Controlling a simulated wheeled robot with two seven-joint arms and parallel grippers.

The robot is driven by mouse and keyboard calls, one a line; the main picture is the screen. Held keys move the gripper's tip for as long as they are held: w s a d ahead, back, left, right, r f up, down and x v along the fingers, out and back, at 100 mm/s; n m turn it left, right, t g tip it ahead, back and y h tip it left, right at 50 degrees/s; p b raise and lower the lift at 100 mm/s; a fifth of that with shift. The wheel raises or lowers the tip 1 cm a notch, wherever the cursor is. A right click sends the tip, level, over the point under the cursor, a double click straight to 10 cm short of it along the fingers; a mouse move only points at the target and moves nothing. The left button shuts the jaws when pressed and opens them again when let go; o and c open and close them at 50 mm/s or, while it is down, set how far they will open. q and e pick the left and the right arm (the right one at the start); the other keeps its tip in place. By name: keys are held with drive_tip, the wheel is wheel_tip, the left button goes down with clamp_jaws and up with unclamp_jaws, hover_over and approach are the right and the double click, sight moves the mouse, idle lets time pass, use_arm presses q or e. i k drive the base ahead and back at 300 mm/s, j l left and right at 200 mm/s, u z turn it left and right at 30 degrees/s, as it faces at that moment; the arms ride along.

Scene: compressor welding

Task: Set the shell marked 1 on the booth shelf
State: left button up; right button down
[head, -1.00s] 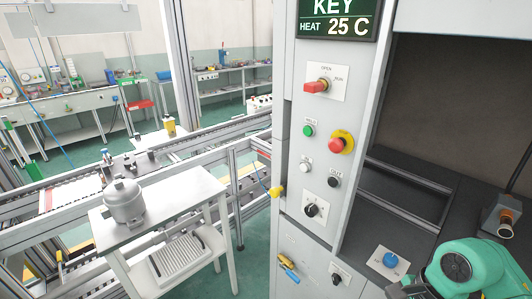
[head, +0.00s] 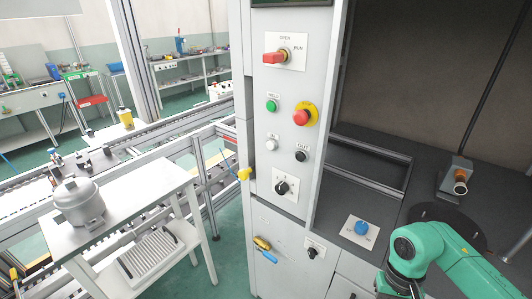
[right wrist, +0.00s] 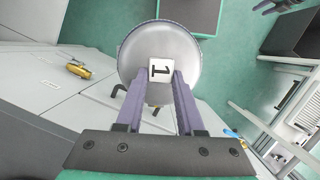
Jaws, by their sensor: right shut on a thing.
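The shell marked 1 (right wrist: 160,55) is a round grey metal body with a white label, seen in the right wrist view. My right gripper (right wrist: 163,78) is shut on it, with the purple fingers on either side of the label. In the head view my green right arm shows at lower right, but its gripper and this shell are out of frame. The booth (head: 335,175) has a dark shelf surface (head: 400,208) inside at the right. A dark forked tip (right wrist: 277,5) at the top edge of the right wrist view may be my left gripper; its state is unclear.
Another grey shell (head: 79,203) stands on a white table (head: 130,205) at left, its mark not visible. A control panel (head: 283,130) with knobs and buttons fronts the booth. Inside are a round dark plate (head: 432,211) and a torch-like holder (head: 456,178).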

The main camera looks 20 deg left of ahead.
sight(155, 180)
drive_tip(key=i+j+u, duration=0.1)
drive_tip(key=u, duration=0.4)
drive_tip(key=i+j+u, duration=0.15)
drive_tip(key=u, duration=0.3)
drive_tip(key=i+u, duration=0.15)
drive_tip(key=u, duration=0.35)
drive_tip(key=i+u, duration=0.15)
drive_tip(key=u, duration=0.35)
drive_tip(key=i+u, duration=0.15)
drive_tip(key=u, duration=0.3)
drive_tip(key=i+l+u, duration=0.1)
drive_tip(key=u, duration=0.4)
